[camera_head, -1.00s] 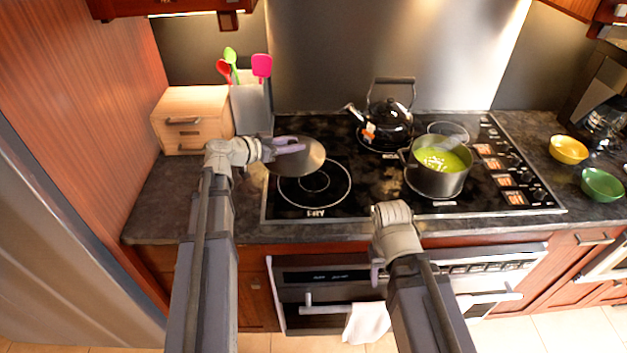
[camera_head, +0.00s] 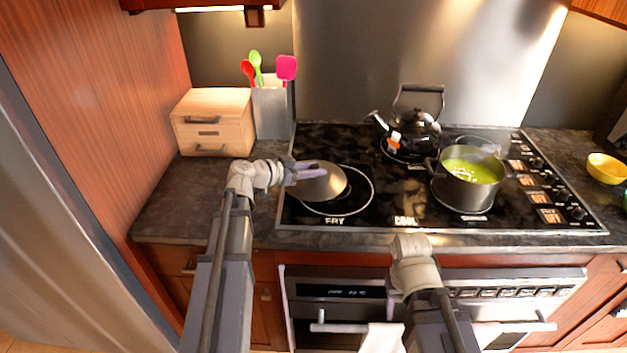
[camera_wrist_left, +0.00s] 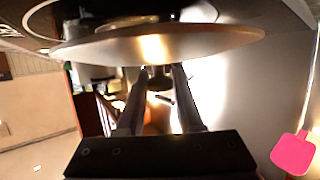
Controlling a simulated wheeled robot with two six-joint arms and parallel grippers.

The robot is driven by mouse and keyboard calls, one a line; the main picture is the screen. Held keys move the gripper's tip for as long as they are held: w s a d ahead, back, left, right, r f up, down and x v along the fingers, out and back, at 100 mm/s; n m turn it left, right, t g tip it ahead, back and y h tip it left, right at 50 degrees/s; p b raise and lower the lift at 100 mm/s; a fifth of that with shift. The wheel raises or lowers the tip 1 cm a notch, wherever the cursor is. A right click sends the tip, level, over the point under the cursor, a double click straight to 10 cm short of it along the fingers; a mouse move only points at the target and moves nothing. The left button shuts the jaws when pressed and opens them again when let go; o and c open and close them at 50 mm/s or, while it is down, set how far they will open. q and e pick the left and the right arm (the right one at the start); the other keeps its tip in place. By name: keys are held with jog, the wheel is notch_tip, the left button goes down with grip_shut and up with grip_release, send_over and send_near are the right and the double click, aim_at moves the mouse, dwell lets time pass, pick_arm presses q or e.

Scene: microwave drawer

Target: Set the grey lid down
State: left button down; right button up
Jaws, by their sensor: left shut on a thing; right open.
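The grey lid (camera_head: 325,185) is a round metal disc over the left front burner (camera_head: 352,205) marked FRY. My left gripper (camera_head: 304,173) is shut on the lid's top, at its knob, which the fingers mostly hide. In the left wrist view the lid (camera_wrist_left: 200,45) spans the top of the picture, just beyond the fingertips (camera_wrist_left: 162,72), with the dark cooktop close behind it. I cannot tell whether its rim touches the burner. My right gripper (camera_head: 392,292) is open and empty in front of the oven, below the counter edge.
A pot of green soup (camera_head: 468,187) stands on the right front burner, with a black kettle (camera_head: 412,130) behind it. A wooden box (camera_head: 212,122) and a utensil holder (camera_head: 270,112) stand at the back left. The counter left of the cooktop (camera_head: 180,205) is clear.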

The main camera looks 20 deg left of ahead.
pick_arm(q)
jog(key=shift+f+b, duration=0.65)
jog(key=shift+f, duration=0.5)
pick_arm(e)
jog(key=shift+f, duration=1.15)
jog(key=shift+f, duration=0.1)
pick_arm(q)
jog(key=shift+f, duration=0.25)
jog(key=c, duration=0.6)
grip_release()
jog(key=shift+r, duration=0.1)
jog(key=shift+o, duration=0.2)
jog(key=shift+r, duration=0.2)
jog(key=p+v, duration=0.3)
jog(key=v, duration=0.8)
jog(key=shift+p, duration=0.35)
jog(key=shift+s+a+r, duration=0.15)
jog(key=shift+s+a, duration=0.15)
jog(key=shift+s, duration=0.1)
pick_arm(e)
jog(key=shift+r, duration=2)
